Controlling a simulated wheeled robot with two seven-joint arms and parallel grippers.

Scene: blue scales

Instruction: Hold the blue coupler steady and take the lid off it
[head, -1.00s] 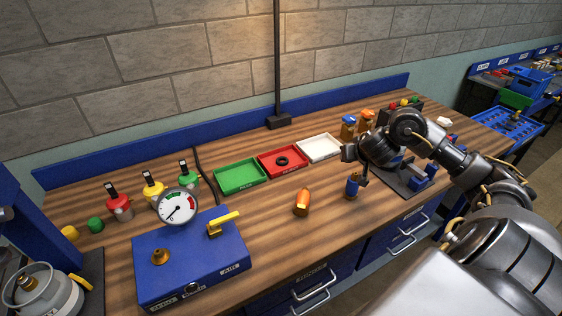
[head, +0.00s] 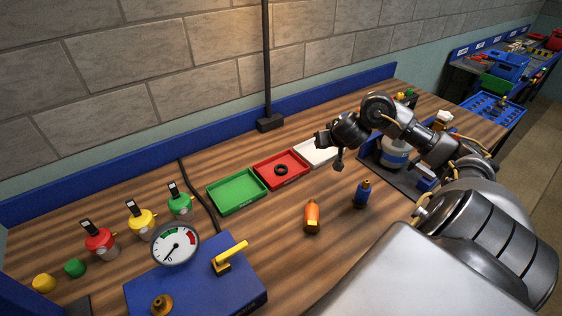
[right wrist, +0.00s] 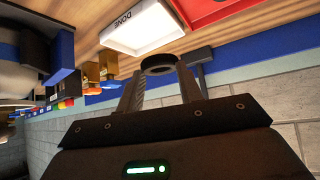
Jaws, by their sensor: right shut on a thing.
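The blue coupler (head: 362,195) stands upright on the wooden bench, its brass-coloured top bare, with no gripper touching it. My right gripper (head: 338,160) is up and to the left of it, in the air near the white tray. In the right wrist view my right gripper (right wrist: 158,78) is shut on a dark round ring-like piece (right wrist: 158,63), which looks like the lid, held at its fingertips. My left gripper is not in view.
An orange coupler (head: 312,217) stands left of the blue one. Green (head: 237,207), red (head: 262,167) and white (right wrist: 148,40) trays lie behind; the red one holds a black ring (head: 281,170). A blue gauge box (head: 195,285) is at front left. Bench around the couplers is clear.

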